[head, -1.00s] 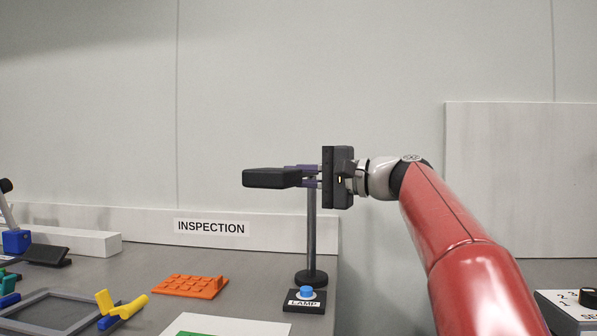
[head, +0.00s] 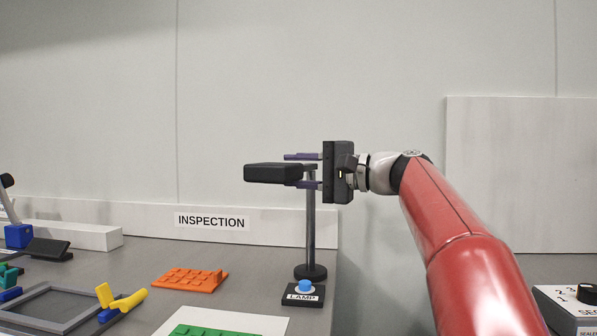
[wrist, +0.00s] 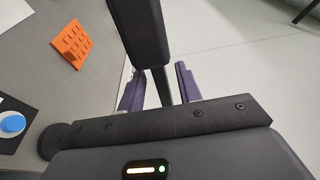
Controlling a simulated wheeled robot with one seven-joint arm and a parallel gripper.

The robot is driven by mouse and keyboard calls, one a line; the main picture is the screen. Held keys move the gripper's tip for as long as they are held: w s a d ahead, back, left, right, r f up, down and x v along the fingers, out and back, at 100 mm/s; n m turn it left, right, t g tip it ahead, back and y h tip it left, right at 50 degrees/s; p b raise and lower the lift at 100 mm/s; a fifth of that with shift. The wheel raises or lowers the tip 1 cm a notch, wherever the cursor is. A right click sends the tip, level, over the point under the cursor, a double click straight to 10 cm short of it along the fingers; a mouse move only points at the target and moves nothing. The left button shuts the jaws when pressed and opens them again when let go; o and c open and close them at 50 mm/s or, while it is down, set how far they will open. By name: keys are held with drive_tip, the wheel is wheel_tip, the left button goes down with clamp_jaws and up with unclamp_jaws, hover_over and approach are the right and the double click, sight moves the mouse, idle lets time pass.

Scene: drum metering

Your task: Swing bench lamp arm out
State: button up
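The bench lamp has a black head (head: 272,173) on a grey upright post (head: 311,232) with a round black base. The head sits to the left of the post in the head view. My gripper (head: 301,170) is open at the top of the post, with one purple finger above the lamp's arm and one below it. In the wrist view the lamp arm (wrist: 161,86) runs between the two spread fingers, with a gap on each side. The black head also shows there (wrist: 140,32). The arm's joint at the post is partly hidden by my gripper.
A blue button on a black LAMP box (head: 303,291) stands in front of the post. An orange studded plate (head: 190,280), a green plate, a grey frame (head: 50,308) and yellow parts lie on the bench. The bench's right edge is close by the lamp.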

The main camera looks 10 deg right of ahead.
drive_tip(key=v, duration=0.7)
drive_tip(key=shift+s+d+b, duration=0.2)
drive_tip(key=shift+d+b, duration=0.15)
